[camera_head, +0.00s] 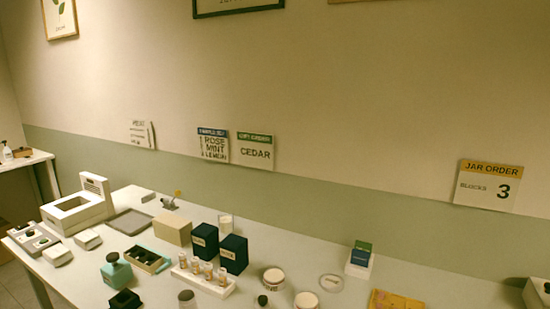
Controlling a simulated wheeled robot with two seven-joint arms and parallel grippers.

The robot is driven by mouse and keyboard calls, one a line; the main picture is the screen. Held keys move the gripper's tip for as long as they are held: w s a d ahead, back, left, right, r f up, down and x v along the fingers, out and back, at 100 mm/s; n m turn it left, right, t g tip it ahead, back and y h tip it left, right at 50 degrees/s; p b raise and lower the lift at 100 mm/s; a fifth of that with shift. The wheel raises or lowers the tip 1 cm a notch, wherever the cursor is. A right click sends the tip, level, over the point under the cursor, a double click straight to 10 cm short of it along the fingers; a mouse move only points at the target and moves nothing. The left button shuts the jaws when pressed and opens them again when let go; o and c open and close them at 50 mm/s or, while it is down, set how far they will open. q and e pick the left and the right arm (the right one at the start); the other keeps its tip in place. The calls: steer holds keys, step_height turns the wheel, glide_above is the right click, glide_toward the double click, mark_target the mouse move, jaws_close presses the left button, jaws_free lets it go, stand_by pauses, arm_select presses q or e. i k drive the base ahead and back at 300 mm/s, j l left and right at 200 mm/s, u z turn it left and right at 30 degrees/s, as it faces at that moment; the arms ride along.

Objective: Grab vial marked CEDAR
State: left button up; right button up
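Several small vials (208,270) with pale labels and light caps stand upright in a row in a white rack (205,286) at the front middle of the table. The labels are too small to read, so I cannot tell which vial is marked CEDAR. A wall card with a green header (255,152) reads CEDAR. Neither of my grippers is in view.
Two dark blue boxes (234,254) stand close behind the rack. The table (345,302) has bare surface at right.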

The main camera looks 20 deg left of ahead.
mark_target(195, 262)
steer(key=i+j, duration=0.15)
steer(key=j, duration=0.25)
steer(key=i+j+u, duration=0.1)
steer(key=j, duration=0.35)
steer(key=i+j, duration=0.25)
steer(key=j, duration=0.15)
steer(key=i+j+u, duration=0.1)
steer(key=j, duration=0.3)
steer(key=i+j, duration=0.25)
steer(key=j, duration=0.15)
